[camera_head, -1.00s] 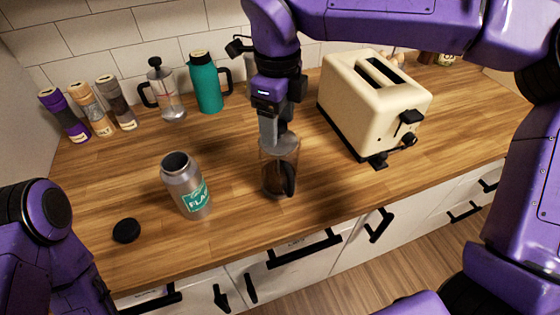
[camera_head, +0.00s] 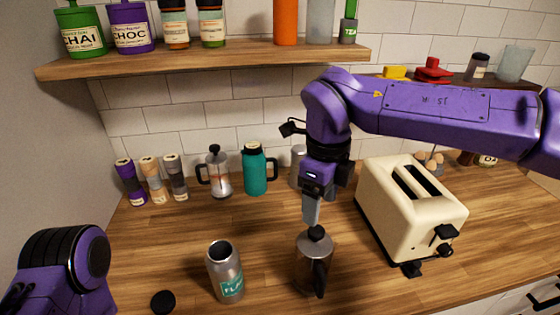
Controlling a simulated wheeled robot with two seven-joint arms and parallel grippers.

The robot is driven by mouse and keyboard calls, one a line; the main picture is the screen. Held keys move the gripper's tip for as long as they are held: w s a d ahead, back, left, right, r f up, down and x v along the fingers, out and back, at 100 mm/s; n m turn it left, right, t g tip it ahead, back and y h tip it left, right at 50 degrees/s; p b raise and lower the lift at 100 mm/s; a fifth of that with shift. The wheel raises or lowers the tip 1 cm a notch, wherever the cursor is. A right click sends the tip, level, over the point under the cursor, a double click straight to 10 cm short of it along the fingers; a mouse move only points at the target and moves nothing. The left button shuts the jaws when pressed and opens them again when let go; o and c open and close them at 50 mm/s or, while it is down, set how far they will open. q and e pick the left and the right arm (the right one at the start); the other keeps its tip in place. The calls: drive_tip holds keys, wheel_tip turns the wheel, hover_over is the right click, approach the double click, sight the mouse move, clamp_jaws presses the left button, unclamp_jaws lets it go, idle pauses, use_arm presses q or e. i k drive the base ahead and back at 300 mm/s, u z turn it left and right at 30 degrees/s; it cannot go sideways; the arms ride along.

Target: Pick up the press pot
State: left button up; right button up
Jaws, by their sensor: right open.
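A press pot (camera_head: 314,268) of dark glass with a metal lid, black knob and black handle stands upright at the front of the wooden counter. My right gripper (camera_head: 311,213) points down just above or behind its knob. It is open and holds nothing; I cannot tell the exact gap to the knob. A second press pot (camera_head: 218,176), clear with a black handle and knob, stands at the back by the tiled wall. Only my left arm shows at the lower left; its gripper is out of view.
A steel bottle (camera_head: 226,272) stands left of the front pot, with a black lid (camera_head: 163,301) beside it. A cream toaster (camera_head: 408,212) stands close on the right. A teal flask (camera_head: 257,170) and several shakers (camera_head: 152,181) line the back. A shelf (camera_head: 210,61) hangs above.

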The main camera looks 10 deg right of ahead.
sight(310, 278)
drive_tip(key=k, duration=1)
